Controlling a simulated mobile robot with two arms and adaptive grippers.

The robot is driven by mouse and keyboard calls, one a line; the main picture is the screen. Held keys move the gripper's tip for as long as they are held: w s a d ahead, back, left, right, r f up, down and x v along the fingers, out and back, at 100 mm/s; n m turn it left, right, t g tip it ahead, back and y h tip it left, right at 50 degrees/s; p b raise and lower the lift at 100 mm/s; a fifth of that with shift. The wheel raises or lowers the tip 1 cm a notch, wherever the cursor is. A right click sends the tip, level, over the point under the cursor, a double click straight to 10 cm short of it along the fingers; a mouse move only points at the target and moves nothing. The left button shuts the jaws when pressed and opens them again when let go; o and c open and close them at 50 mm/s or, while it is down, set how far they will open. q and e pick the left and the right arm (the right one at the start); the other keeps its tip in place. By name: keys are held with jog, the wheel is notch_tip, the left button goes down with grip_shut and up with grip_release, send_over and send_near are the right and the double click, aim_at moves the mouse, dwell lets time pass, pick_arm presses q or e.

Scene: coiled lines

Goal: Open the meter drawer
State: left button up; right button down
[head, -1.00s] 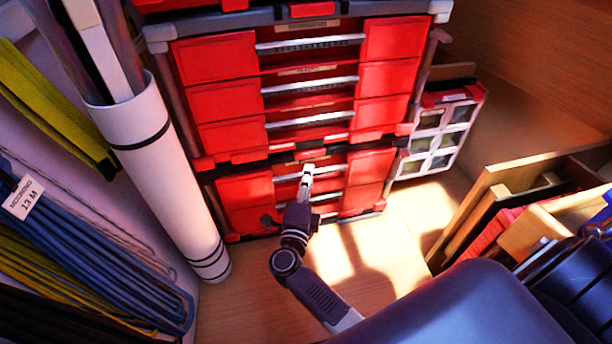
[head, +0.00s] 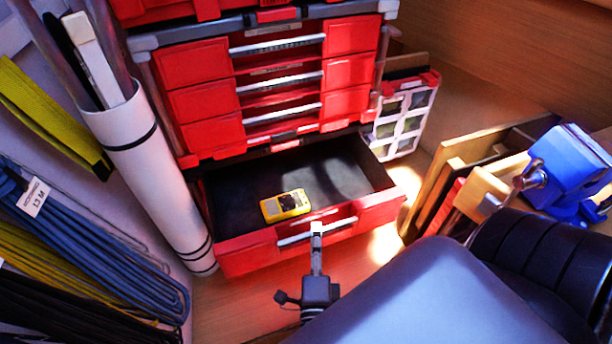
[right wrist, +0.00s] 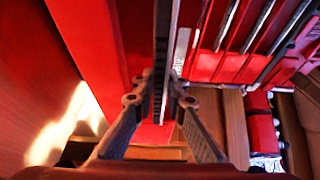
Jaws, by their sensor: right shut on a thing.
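The meter drawer (head: 240,253) is the lowest red drawer of the stack and stands pulled well out. A yellow meter (head: 286,206) lies on its dark floor, toward the front. My right gripper (head: 316,230) is at the pale bar handle (head: 290,238) on the drawer front, shut on it. In the right wrist view the fingers (right wrist: 160,88) close around the bar, which runs away up the picture beside the red drawer front. My left gripper is not in view.
Shut red drawers (head: 200,103) are stacked above. A white tube (head: 150,175) with long items stands close at the left, beside coiled lines (head: 95,250). A white-framed organizer (head: 403,118), wooden boards (head: 450,175) and a blue vise (head: 575,170) are at the right.

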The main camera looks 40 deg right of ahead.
jog(key=s, duration=0.3)
jog(key=shift+s+a, duration=0.3)
jog(key=shift+s, duration=0.25)
jog(key=c, duration=1.9)
grip_release()
jog(key=shift+s, duration=0.1)
jog(key=shift+c, duration=0.2)
jog(key=shift+a, duration=0.1)
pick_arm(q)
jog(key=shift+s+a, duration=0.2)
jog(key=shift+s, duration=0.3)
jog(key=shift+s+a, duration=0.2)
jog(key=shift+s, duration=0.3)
pick_arm(e)
jog(key=v, duration=0.7)
jog(key=shift+s, duration=0.15)
